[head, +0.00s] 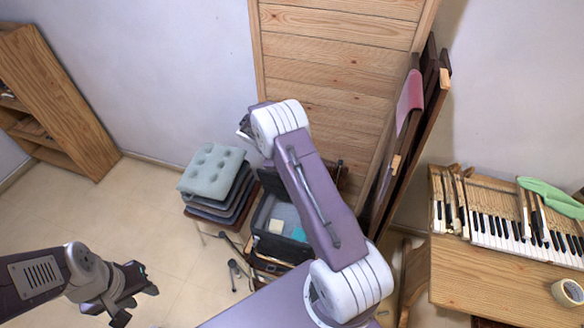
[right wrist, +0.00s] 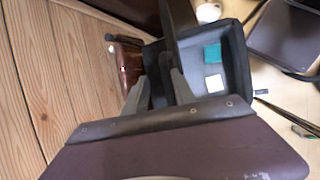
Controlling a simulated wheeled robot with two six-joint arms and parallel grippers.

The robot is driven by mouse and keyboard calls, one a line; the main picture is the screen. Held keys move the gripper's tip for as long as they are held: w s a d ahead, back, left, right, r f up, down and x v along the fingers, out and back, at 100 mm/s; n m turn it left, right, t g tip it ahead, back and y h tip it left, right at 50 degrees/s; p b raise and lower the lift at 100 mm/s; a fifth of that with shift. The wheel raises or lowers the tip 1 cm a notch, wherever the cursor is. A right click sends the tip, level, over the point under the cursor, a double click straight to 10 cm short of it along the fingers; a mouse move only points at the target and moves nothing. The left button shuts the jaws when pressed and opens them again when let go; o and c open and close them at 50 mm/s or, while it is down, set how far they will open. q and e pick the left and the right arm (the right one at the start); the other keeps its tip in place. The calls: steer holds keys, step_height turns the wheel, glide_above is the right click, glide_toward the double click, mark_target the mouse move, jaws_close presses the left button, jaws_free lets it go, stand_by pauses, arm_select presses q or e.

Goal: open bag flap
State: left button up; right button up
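The dark flap (right wrist: 184,40) stands raised at the bag's side. My right gripper (right wrist: 160,76) has its fingers apart at the flap's edge, with dark material between them; I cannot tell whether they press on it. In the head view my right arm hides that gripper and part of the bag. My left gripper (head: 137,304) is open and empty at lower left.
A stack of cushions (head: 214,172) stands left of the bag. A wooden panel (head: 335,60) rises behind it. The piano keyboard (head: 505,228) and a tape roll (head: 567,292) lie on a wooden bench at right. The left floor is mostly clear.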

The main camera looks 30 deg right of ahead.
steer(key=shift+a+r, duration=0.2)
steer(key=shift+r, duration=0.05)
steer(key=b+v, duration=0.2)
steer(key=v, duration=0.6)
steer(key=shift+r+b, duration=0.2)
steer(key=shift+b, duration=0.2)
steer(key=shift+a, duration=0.1)
